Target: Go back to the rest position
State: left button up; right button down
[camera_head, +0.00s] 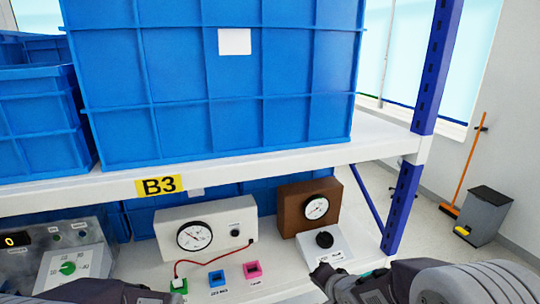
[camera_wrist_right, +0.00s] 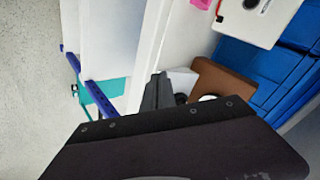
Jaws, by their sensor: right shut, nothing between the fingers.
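My right arm (camera_head: 430,286) reaches in from the lower right in the head view. Its gripper (camera_head: 322,270) is at the front edge of the lower shelf, just below the white box with a black rotary knob (camera_head: 325,239), and looks apart from the knob. In the right wrist view the dark fingers (camera_wrist_right: 158,92) are together and empty, and the knob (camera_wrist_right: 181,99) shows just beyond them. My left arm (camera_head: 95,291) shows as a dark shape along the bottom edge of the head view; the state of its fingers cannot be made out.
The lower shelf holds a white gauge box (camera_head: 215,222), a brown gauge box (camera_head: 311,203), a green-knob panel (camera_head: 70,265), and blue (camera_head: 217,278) and pink (camera_head: 253,270) sockets. A blue shelf post (camera_head: 402,205) stands at right. A large blue crate (camera_head: 215,80) sits above.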

jog(key=s+d+f+n+g+h, duration=0.1)
jog(key=s+d+f+n+g, duration=0.1)
jog(key=s, duration=0.7)
jog(key=s+d+f+n+g, duration=0.2)
jog(key=s+f+n+g, duration=0.3)
jog(key=s, duration=0.4)
jog(key=shift+s+d+f+n+g+h+b, duration=0.15)
jog(key=shift+d+n+g+h+b, duration=0.25)
jog(key=shift+n, duration=0.4)
